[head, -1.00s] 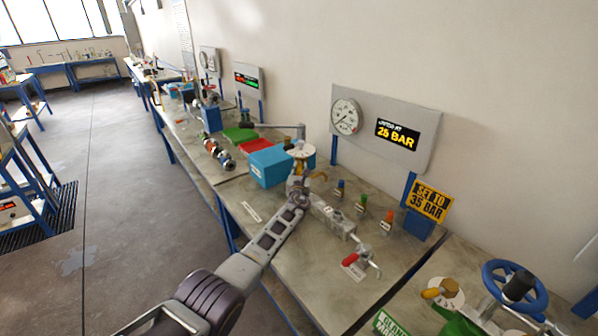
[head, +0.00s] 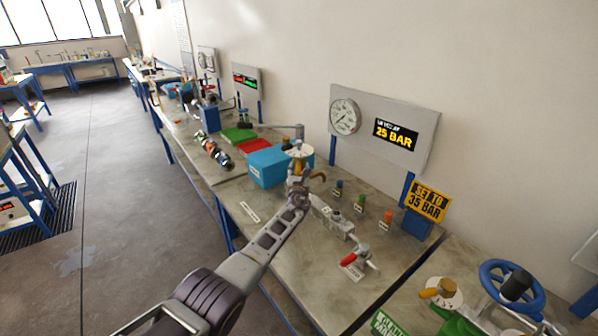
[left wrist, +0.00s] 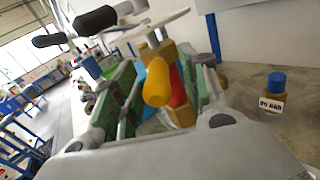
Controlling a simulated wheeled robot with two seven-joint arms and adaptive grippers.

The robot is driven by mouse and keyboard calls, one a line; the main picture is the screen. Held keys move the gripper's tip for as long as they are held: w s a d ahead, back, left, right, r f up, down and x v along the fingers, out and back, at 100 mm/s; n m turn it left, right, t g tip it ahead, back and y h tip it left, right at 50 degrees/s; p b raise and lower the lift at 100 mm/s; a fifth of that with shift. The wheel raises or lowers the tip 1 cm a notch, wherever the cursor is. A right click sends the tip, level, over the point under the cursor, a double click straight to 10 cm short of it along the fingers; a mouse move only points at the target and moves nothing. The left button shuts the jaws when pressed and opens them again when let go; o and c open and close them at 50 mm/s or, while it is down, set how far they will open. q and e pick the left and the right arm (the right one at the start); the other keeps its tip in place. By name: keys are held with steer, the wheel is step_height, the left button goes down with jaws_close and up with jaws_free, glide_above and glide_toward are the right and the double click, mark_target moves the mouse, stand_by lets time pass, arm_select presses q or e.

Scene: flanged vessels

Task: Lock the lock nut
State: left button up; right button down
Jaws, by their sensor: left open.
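A brass valve stem assembly with a pale round plate (head: 299,151) on top stands beside the blue box. In the left wrist view, a brass body (left wrist: 182,113) and a yellow rounded handle (left wrist: 158,84) lie between my fingers, under the pale plate (left wrist: 150,35). I cannot tell which brass part is the lock nut. My left gripper (head: 299,180) is open, with its fingers on either side of the brass parts; contact is unclear. My right gripper is not in view.
A blue box (head: 266,168) stands close behind the gripper. Small blue, green and orange-topped pieces (head: 361,203) stand to its right. A red-handled lever (head: 362,251) is in front, and a blue handwheel (head: 513,285) is at the lower right. The front bench surface is partly clear.

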mark_target(299, 168)
arm_select(q)
steer(key=shift+r, duration=0.25)
steer(key=shift+r, duration=4.75)
